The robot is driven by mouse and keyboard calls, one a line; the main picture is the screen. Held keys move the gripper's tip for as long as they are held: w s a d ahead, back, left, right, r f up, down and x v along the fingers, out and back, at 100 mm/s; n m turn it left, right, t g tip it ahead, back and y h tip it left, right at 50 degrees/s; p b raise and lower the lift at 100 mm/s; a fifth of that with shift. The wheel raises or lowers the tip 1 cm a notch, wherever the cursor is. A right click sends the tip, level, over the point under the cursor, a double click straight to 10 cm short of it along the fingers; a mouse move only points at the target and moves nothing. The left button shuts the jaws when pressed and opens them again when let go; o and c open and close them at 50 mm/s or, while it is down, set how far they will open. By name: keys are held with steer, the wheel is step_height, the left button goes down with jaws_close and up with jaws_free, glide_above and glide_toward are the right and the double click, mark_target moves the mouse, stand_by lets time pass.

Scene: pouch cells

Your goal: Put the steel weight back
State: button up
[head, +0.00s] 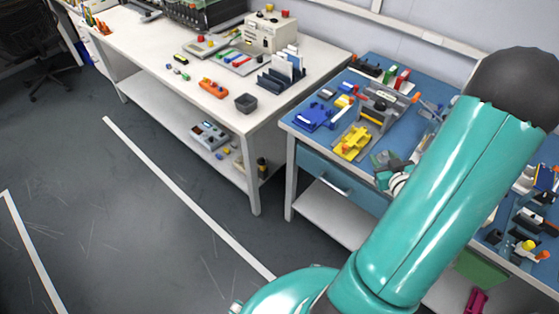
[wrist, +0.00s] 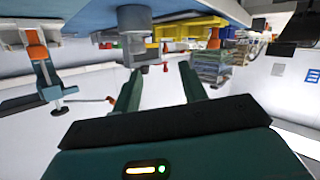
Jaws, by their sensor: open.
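I cannot make out the steel weight for certain in either view. In the wrist view my gripper (wrist: 158,85) is open, its two dark green fingers apart with nothing between them. A grey metal block-like part (wrist: 138,48) shows just beyond the fingertips, under a blue surface edge; I cannot tell what it is. In the head view my teal arm covers much of the blue bench (head: 304,127), and my gripper cannot be clearly picked out there.
A yellow fixture (head: 353,142), a blue fixture (head: 313,117) and a grey press-like device (head: 383,107) crowd the blue bench. The white bench (head: 150,50) at left holds a dark bin (head: 246,102) and an orange item (head: 212,88). Floor in front is clear.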

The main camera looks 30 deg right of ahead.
steer(key=w+a+r+g, duration=0.3)
steer(key=w+a+r, duration=0.1)
steer(key=a+r, duration=0.35)
steer(key=w+a+r+g, duration=0.2)
steer(key=w+a+r, duration=0.2)
steer(key=a+r, duration=0.35)
steer(key=s+a+r+g+y, duration=0.1)
steer(key=s+a+r, duration=0.1)
steer(key=s+a, duration=0.2)
steer(key=s+a+r+n+g+y, duration=0.1)
steer(key=s+a+r+y, duration=0.1)
steer(key=a, duration=0.8)
steer(key=s+a+r+g+y, duration=0.1)
steer(key=s+a+r+y, duration=0.1)
steer(key=s+a, duration=0.4)
steer(key=shift+s+a+r+n, duration=0.15)
steer(key=shift+a+r+n, duration=0.25)
steer(key=shift+a+r, duration=0.5)
steer(key=shift+c, duration=0.6)
steer(key=shift+d, duration=0.1)
